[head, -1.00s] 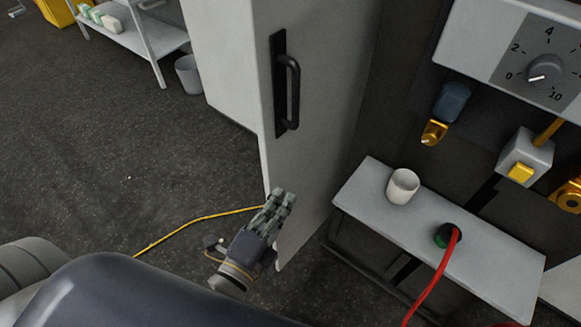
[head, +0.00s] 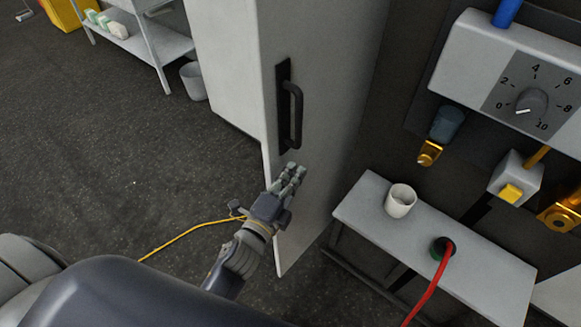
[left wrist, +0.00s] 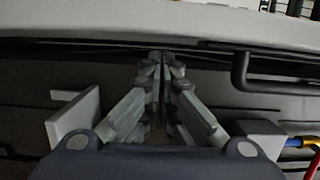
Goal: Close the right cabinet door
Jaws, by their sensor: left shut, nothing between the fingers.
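The light-grey cabinet door (head: 325,130) stands open in the head view, with its free vertical edge toward me. Its black bar handle (head: 291,115) is upright on the face turned to the right. My left gripper (head: 295,170) is shut and empty, just below the handle and in front of the door's lower part. I cannot tell whether it touches the door. In the left wrist view, the shut fingers (left wrist: 162,60) point ahead, and a black handle (left wrist: 262,80) shows to their right. My right gripper is not in view.
A small grey table (head: 455,262) with a white cup (head: 400,200) and a red cable (head: 428,290) stands right of the door. A dial panel (head: 515,85) is above. A shelf (head: 145,40) and bin (head: 194,82) are at the back left. A yellow cable (head: 185,235) lies on the floor.

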